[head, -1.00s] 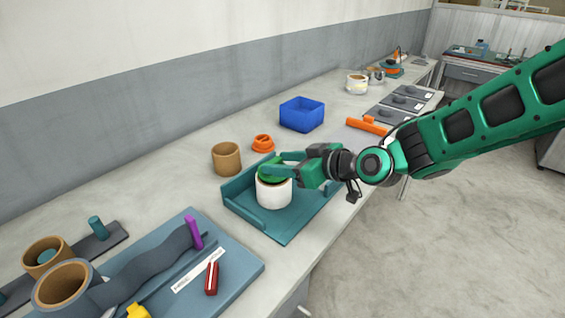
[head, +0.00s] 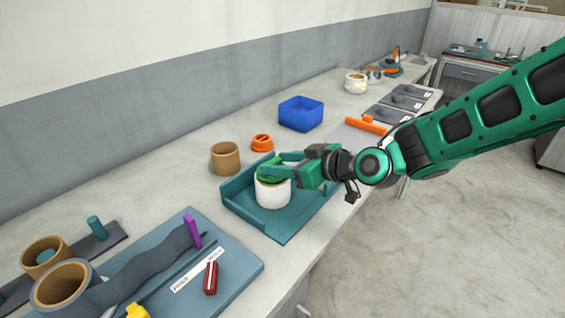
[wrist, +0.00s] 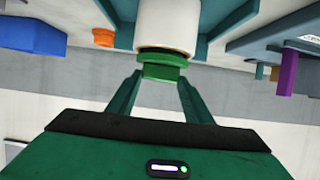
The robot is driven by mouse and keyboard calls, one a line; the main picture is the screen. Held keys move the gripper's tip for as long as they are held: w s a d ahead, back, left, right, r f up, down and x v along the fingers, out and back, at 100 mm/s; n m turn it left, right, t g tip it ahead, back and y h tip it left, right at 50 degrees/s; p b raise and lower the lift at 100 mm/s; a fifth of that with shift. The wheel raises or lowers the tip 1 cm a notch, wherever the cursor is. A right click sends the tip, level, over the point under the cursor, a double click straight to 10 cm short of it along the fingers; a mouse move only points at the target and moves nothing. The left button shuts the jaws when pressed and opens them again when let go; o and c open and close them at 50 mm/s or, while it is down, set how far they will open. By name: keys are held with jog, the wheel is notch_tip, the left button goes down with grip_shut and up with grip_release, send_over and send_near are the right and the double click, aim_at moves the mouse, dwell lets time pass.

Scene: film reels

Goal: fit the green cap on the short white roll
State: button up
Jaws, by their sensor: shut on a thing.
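The short white roll (head: 273,192) stands upright in the teal tray (head: 283,236). The green cap (head: 270,172) is at the roll's top end. In the wrist view the green cap (wrist: 161,66) lies between my gripper's fingertips (wrist: 160,78) and meets the end of the white roll (wrist: 168,25). My gripper (head: 279,165) is shut on the cap from the right side in the head view. The fingers partly hide the cap, and how deep it sits in the roll cannot be told.
A brown roll (head: 226,158) and an orange cap (head: 262,143) stand behind the tray. A blue bin (head: 301,114) is farther back. An orange tool (head: 366,125) lies to the right. A blue-grey board (head: 235,277) with a purple peg (head: 194,232) is at the front left.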

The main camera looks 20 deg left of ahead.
jog(key=shift+f, duration=0.3)
jog(key=o, duration=0.8)
jog(key=shift+c, duration=0.2)
jog(key=v, duration=1.1)
jog(key=shift+s+f, duration=0.1)
